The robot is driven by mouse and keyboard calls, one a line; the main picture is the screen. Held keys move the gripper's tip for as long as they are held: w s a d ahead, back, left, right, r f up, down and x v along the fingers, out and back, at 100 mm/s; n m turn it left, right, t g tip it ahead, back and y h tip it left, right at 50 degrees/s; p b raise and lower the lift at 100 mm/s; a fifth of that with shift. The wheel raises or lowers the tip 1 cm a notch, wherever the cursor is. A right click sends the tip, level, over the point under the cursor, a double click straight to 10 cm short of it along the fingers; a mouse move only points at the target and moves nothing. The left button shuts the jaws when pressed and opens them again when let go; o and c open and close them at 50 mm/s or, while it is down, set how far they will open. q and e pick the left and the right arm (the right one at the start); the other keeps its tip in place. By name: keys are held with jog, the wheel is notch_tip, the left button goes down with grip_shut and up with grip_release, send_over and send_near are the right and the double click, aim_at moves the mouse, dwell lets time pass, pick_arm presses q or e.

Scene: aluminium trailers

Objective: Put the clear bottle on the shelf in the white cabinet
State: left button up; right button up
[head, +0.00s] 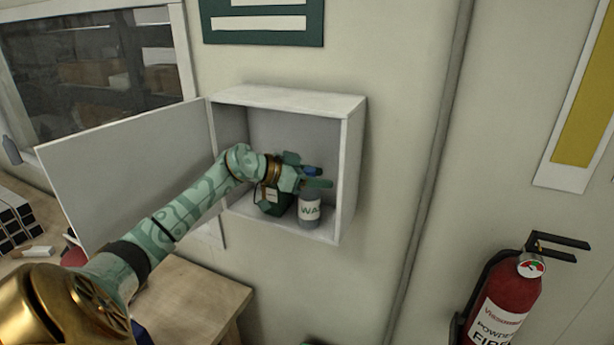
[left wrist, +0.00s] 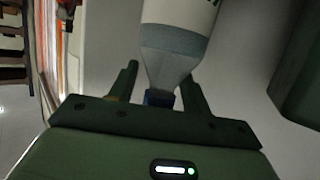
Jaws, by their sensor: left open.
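The clear bottle (head: 310,211), with a blue cap and a white label, stands upright on the floor of the white cabinet (head: 350,165), near its right side. The cabinet hangs on the wall with its door (head: 120,165) swung open to the left. My left gripper (head: 306,171) reaches into the cabinet at the height of the bottle's cap. In the left wrist view, its open fingers (left wrist: 160,85) lie on either side of the bottle's neck and blue cap (left wrist: 160,98). The bottle's body (left wrist: 180,35) extends beyond the fingertips. My right gripper is not in view.
A dark green object (head: 276,206) stands left of the bottle inside the cabinet, partly hidden by my gripper. A wooden table (head: 200,295) is below left. A red fire extinguisher (head: 502,300) is at the lower right.

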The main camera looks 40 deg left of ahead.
pick_arm(q)
jog(key=b+v, duration=0.3)
jog(key=v, duration=0.9)
jog(key=shift+b, duration=0.35)
jog(key=d+f+t, duration=0.6)
jog(key=d+f, duration=0.6)
jog(key=f, duration=0.2)
jog(key=s+f+n+g+y, duration=0.2)
jog(key=s+f, duration=0.1)
jog(key=f, duration=0.8)
jog(key=s+f+n+g+y, duration=0.1)
jog(key=s+f+g+y, duration=0.15)
jog(key=f, duration=0.95)
jog(key=s+f+n+g+y, duration=0.2)
jog(key=s+f+y, duration=0.1)
jog(key=f, duration=0.8)
jog(key=s+d+f+m+g, duration=0.1)
jog(key=s+d+f+g, duration=0.1)
jog(key=s+f, duration=0.5)
jog(key=s+d+f+g, duration=0.3)
jog(key=s+f, duration=0.4)
jog(key=s+d+f+m+g, duration=0.1)
jog(key=s+d+f+g, duration=0.1)
jog(key=s, duration=0.7)
jog(key=s+d+f+m+g, duration=0.1)
jog(key=s+d+f+g, duration=0.2)
jog(key=s, duration=0.6)
notch_tip(320, 180, down, 2)
jog(key=d+h, duration=0.1)
jog(key=d, duration=0.2)
